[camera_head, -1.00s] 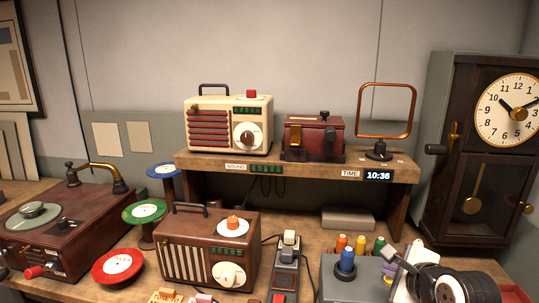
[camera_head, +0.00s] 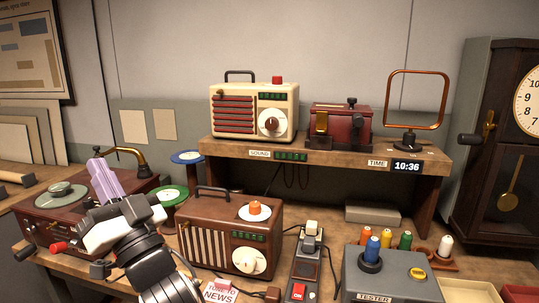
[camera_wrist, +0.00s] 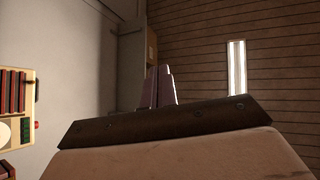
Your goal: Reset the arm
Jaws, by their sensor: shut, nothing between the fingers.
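My gripper (camera_head: 100,172) is at the lower left in the head view, in front of the record player (camera_head: 66,210). Its purple fingers point up, are together and hold nothing. My arm and gripper hide part of the record player and the table's left front. In the wrist view the fingers (camera_wrist: 158,84) are also closed, against a wall, slatted planks and a bright light strip. A cream radio (camera_wrist: 14,110) shows sideways at that view's left edge.
A brown radio (camera_head: 225,240) stands just right of my arm. The grey tester box (camera_head: 380,278) with coloured spools is farther right. A raised shelf (camera_head: 345,162) carries the cream radio (camera_head: 253,110), a red box (camera_head: 340,126) and a framed loop (camera_head: 417,98). A tall clock stands right.

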